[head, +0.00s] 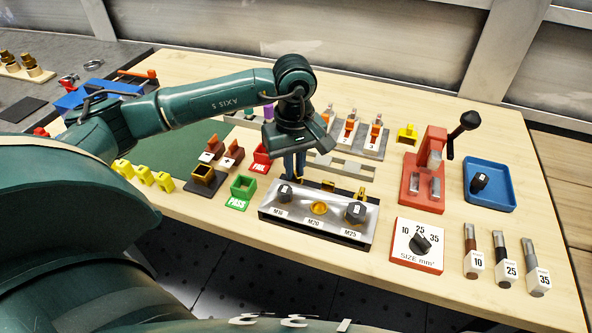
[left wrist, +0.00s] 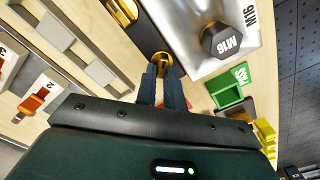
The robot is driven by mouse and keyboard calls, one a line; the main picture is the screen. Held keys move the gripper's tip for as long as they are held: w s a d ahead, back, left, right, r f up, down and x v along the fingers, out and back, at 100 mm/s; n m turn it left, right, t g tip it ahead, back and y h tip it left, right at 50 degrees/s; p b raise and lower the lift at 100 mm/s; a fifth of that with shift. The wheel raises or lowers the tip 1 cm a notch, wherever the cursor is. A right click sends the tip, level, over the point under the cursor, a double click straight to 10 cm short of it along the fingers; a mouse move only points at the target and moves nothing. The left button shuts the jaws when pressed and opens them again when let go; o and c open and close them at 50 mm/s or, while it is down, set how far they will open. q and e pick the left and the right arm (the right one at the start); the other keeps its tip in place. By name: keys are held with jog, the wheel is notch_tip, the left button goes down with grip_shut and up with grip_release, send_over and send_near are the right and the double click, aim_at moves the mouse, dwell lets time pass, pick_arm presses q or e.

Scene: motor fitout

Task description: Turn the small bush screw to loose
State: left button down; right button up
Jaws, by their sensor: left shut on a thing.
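The metal gland plate (head: 335,217) carries M16, M20 and M25 positions in a row, with brass screws along its back edge. The small bush screw (left wrist: 162,61), brass-coloured, is by the M16 end, beside the dark M16 hex plug (left wrist: 221,41). My left gripper (head: 295,172) points down at the back of the plate near M16. In the left wrist view its two dark fingers (left wrist: 163,82) are shut on the small bush screw, hiding part of it. A second brass screw (head: 328,185) sits behind M20 and a third (head: 361,193) behind M25. My right gripper is out of view.
A green PASS bin (head: 243,190) and a red FAIL bin (head: 262,158) stand left of the plate. The size selector (head: 417,245) and red lever press (head: 425,180) stand to its right. A blue tray (head: 490,186) lies farther right.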

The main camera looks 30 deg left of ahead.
pick_arm(q)
jog(key=shift+a+f+n+b, duration=0.1)
jog(key=shift+n+b, duration=0.3)
jog(key=shift+n, duration=0.5)
jog(key=n, duration=0.2)
jog(key=n+b, duration=0.1)
jog(key=shift+s+n, duration=0.2)
jog(key=shift+n, duration=0.2)
jog(key=n+b, duration=0.1)
jog(key=n, duration=0.1)
jog(key=shift+s+n, duration=0.1)
jog(key=shift+n, duration=0.2)
jog(key=shift+s+n, duration=0.1)
jog(key=shift+n, duration=0.6)
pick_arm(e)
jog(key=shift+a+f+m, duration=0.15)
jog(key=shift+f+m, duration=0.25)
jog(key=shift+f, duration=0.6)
pick_arm(q)
jog(key=shift+b, duration=0.3)
jog(key=c, duration=1.5)
grip_release()
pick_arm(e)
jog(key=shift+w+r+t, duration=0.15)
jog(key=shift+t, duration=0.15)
